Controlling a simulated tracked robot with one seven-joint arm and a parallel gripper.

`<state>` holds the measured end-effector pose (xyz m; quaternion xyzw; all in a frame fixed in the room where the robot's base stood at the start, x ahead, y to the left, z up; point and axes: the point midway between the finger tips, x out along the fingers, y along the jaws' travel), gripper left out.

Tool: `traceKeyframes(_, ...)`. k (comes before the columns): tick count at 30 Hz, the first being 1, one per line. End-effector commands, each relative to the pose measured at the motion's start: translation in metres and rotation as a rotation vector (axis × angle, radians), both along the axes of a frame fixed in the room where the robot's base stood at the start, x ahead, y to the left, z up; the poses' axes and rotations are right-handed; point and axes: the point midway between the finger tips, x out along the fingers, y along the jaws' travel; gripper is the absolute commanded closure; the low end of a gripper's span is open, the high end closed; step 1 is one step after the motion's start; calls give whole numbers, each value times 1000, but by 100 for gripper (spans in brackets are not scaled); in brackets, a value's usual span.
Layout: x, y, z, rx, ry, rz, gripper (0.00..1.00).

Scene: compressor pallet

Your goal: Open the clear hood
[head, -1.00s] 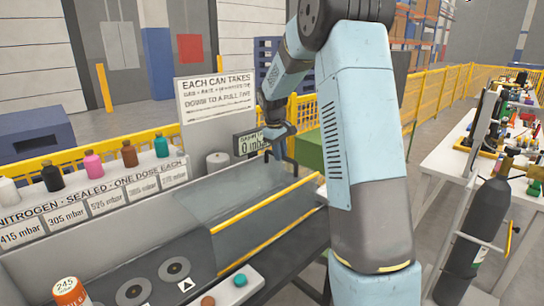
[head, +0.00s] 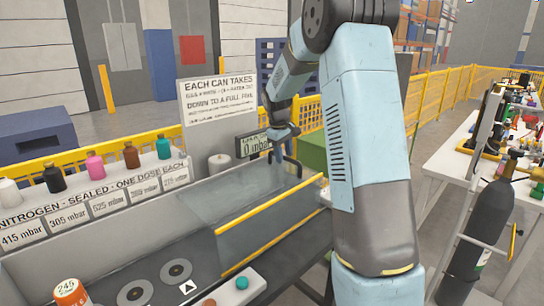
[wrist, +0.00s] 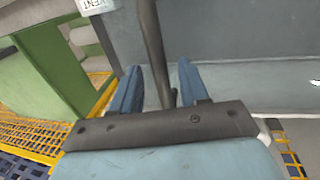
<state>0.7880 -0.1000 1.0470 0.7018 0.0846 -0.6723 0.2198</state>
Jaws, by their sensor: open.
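The clear hood (head: 255,215) is a long see-through cover with yellow edge strips, lying closed over the grey bench unit in the head view. My gripper (head: 286,160) is at the hood's far right end, beside the small display. In the wrist view my gripper (wrist: 162,88) has its two blue fingers apart. A dark upright bar (wrist: 153,45) stands between or just beyond the fingers; I cannot tell whether they touch it or what it belongs to. A label reading VENT (wrist: 90,5) is upside down at the top edge.
A display (head: 253,145) and a sign (head: 218,100) stand behind the hood. Several coloured bottles (head: 95,166) line the back ledge at left. A dark gas cylinder (head: 482,235) and a cluttered white table (head: 455,165) are at right. A yellow fence (head: 440,100) runs behind.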

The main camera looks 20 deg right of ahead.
Motion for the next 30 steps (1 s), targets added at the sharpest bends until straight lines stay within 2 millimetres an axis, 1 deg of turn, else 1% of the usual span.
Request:
traceKeyframes(5, -1, 3, 17, -1, -4, 1, 56)
traceKeyframes(8, -3, 6, 34, 0, -4, 1, 56)
traceKeyframes(15, -7, 15, 81, -1, -5, 2, 56)
traceKeyframes(21, -11, 21, 113, 0, -2, 1, 56)
traceKeyframes(25, -12, 23, 126, 1, -2, 1, 56)
traceKeyframes(30, -13, 25, 132, 0, -1, 1, 56)
